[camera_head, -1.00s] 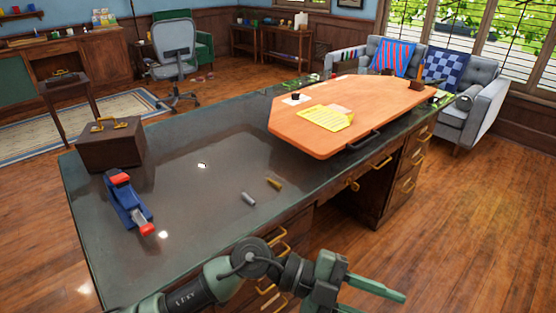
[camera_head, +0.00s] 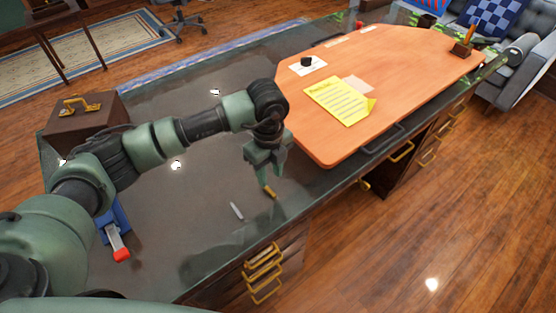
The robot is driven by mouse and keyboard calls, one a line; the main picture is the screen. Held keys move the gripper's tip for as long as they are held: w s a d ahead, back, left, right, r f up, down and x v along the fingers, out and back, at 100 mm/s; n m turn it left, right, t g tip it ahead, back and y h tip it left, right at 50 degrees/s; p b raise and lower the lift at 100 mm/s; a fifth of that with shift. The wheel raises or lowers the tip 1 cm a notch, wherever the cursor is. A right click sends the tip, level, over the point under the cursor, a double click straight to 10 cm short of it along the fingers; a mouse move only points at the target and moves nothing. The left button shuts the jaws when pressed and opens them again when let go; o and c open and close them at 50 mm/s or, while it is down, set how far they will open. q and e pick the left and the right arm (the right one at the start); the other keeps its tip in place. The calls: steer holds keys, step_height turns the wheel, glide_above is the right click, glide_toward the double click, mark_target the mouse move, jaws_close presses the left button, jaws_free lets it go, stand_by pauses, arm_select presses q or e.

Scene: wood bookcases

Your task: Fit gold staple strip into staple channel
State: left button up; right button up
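The gold staple strip (camera_head: 269,192) lies on the dark desk top. My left gripper (camera_head: 265,175) points down just above it, with its two fingers apart; the strip shows at their tips, and I cannot tell whether they touch it. My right gripper is not in view.
A silver strip (camera_head: 237,211) lies just left of the gold one. An orange-brown board (camera_head: 400,85) with a yellow paper (camera_head: 340,101) covers the right part of the desk (camera_head: 165,265). A brown box (camera_head: 88,118) with a gold handle stands at the far left.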

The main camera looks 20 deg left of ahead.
mark_target(271, 191)
arm_select(q)
steer(key=shift+w+r, duration=0.1)
steer(key=shift+w, duration=0.2)
steer(key=shift+s+f, duration=0.15)
steer(key=shift+f, duration=0.05)
steer(key=f+p, duration=0.1)
steer(key=f, duration=0.2)
steer(key=f+p, duration=0.1)
steer(key=f, duration=0.3)
steer(key=shift+s, duration=0.2)
steer(key=shift+r, duration=0.1)
jaws_close()
